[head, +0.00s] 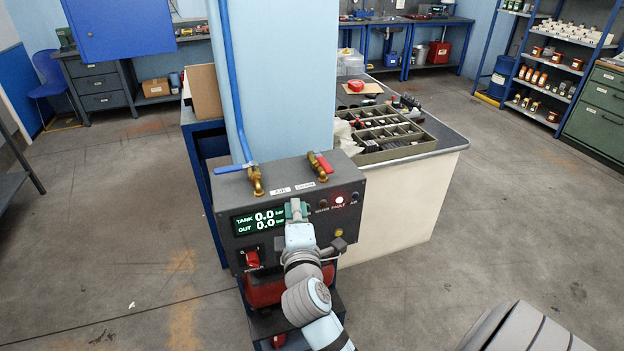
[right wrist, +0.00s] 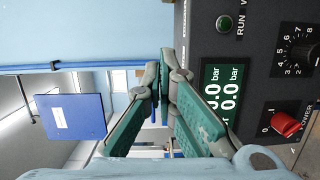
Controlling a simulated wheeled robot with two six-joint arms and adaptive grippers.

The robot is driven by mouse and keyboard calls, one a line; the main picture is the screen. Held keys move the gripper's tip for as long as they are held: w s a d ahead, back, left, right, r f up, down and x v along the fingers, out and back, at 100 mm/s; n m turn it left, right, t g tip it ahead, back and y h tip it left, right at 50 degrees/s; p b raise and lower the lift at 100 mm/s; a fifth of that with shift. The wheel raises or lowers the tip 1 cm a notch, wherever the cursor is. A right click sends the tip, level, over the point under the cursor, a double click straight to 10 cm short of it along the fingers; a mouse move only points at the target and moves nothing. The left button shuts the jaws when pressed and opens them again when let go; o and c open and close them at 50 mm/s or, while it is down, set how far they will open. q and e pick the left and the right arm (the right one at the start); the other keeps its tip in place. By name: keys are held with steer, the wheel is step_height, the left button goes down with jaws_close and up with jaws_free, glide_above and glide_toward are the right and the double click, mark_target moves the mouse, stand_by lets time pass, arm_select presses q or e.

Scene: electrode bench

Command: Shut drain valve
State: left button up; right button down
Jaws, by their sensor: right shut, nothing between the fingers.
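The drain valve (head: 315,166) is a small brass valve with a red lever (head: 325,162), on the right of the dark panel box's top. Its lever slants from back left to front right; I cannot tell for sure how it stands to the pipe. My right gripper (head: 297,207) is at the box's front edge, below and left of the red lever and apart from it. In the right wrist view its green-padded fingers (right wrist: 160,68) meet at the tips, with nothing between them. The valve is not in that view. My left gripper is not in view.
A second brass valve with a blue lever (head: 236,167) stands left of the drain valve, under a blue hose. The panel's display (head: 258,220) reads tank 0.0 and out 0.0 bar. A red lamp (head: 339,200) is lit. A wall column and parts tray (head: 385,155) stand behind.

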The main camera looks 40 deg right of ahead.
mark_target(322, 161)
steer(key=shift+s+d+r, duration=0.1)
steer(key=shift+r, duration=0.35)
steer(key=shift+s+d+r, duration=0.1)
steer(key=shift+r, duration=0.35)
steer(key=shift+w, duration=0.15)
steer(key=w+d, duration=0.3)
steer(key=d, duration=0.1)
steer(key=w+d, duration=0.4)
steer(key=shift+w+d, duration=0.15)
steer(key=shift+d, duration=0.05)
steer(key=shift+s+d+f, duration=0.1)
steer(key=shift+s+d, duration=0.2)
steer(key=shift+d, duration=0.15)
steer(key=shift+w, duration=0.1)
steer(key=shift+p, duration=0.35)
